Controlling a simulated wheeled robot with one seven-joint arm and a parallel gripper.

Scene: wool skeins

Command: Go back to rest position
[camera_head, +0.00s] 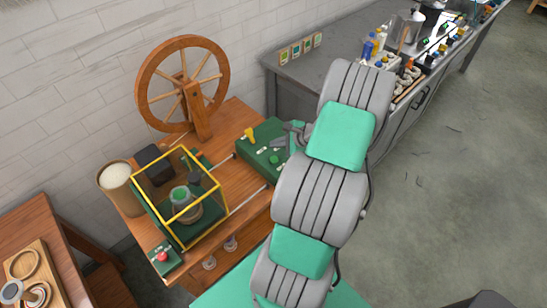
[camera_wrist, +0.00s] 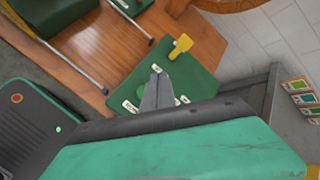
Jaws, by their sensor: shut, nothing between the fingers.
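My gripper (camera_head: 297,128) is at the end of my grey and green arm, above the green board on the wooden table in the head view. In the wrist view my gripper (camera_wrist: 158,88) shows with its grey fingers together and nothing between them. The green board (camera_wrist: 201,83) lies below the fingers, with a yellow piece (camera_wrist: 181,45) on it and several small white labels. My arm crosses the middle of the head view and hides part of the table's right side.
A yellow-framed clear box (camera_head: 181,209) stands on the wooden table (camera_head: 232,118), beside a spinning wheel (camera_head: 183,84) at the back. A tan bin (camera_head: 117,187) is at its left. A grey counter (camera_head: 306,76) with bottles stands behind my arm. The floor at right is clear.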

